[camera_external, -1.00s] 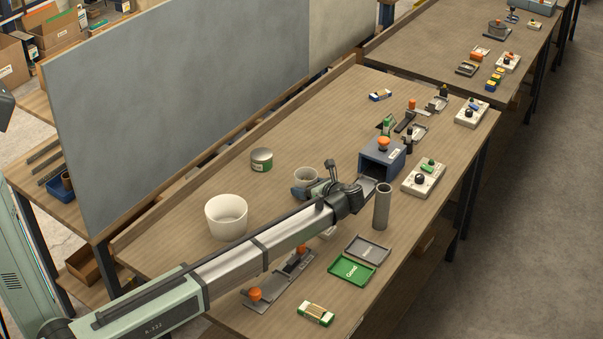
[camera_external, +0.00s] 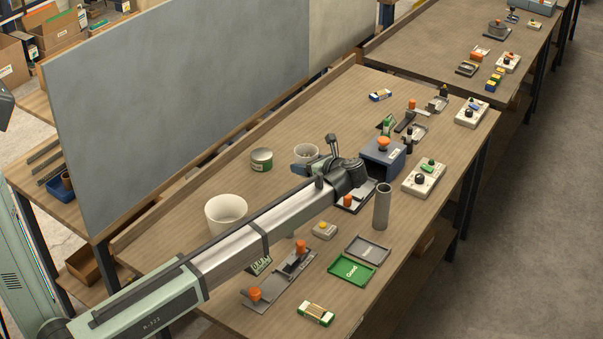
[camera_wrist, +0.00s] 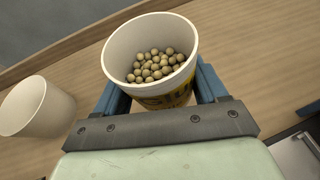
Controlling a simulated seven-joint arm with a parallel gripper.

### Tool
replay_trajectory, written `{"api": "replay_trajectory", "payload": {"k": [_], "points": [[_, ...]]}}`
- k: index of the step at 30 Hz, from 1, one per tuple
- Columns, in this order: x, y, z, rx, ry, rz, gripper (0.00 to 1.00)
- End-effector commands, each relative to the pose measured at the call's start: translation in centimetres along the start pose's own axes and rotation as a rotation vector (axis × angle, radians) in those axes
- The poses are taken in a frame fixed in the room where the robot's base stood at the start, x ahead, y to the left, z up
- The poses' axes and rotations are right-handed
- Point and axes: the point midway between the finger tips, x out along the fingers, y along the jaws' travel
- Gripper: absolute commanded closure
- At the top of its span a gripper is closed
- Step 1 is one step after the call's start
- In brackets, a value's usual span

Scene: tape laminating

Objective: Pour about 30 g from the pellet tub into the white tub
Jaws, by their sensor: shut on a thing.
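The pellet tub (camera_wrist: 150,62) is white with a yellow label and holds several round tan pellets. My gripper (camera_wrist: 158,98) is shut on it, with a blue finger on each side. In the external view the tub (camera_external: 306,152) is at my gripper (camera_external: 308,167), roughly upright and seemingly above the table. The white tub (camera_external: 226,216) stands to the left, partly hidden by my arm. It also shows at the left of the wrist view (camera_wrist: 36,106), apart from the pellet tub. Its inside looks empty where visible.
A green-labelled can (camera_external: 261,160) stands behind the arm. A blue box (camera_external: 382,158) with an orange knob and a grey cylinder (camera_external: 382,206) stand to the right. A small display (camera_external: 261,265) shows partly below the arm.

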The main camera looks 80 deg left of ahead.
Motion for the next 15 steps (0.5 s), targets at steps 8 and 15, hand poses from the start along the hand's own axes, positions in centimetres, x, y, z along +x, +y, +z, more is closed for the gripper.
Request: {"api": "replay_trajectory", "payload": {"k": [8, 15], "points": [[0.4, 2.3, 1.0, -0.003, 0.000, 0.010, 0.61], [1.0, 7.6, 0.4, -0.003, 0.001, 0.014, 0.61]]}}
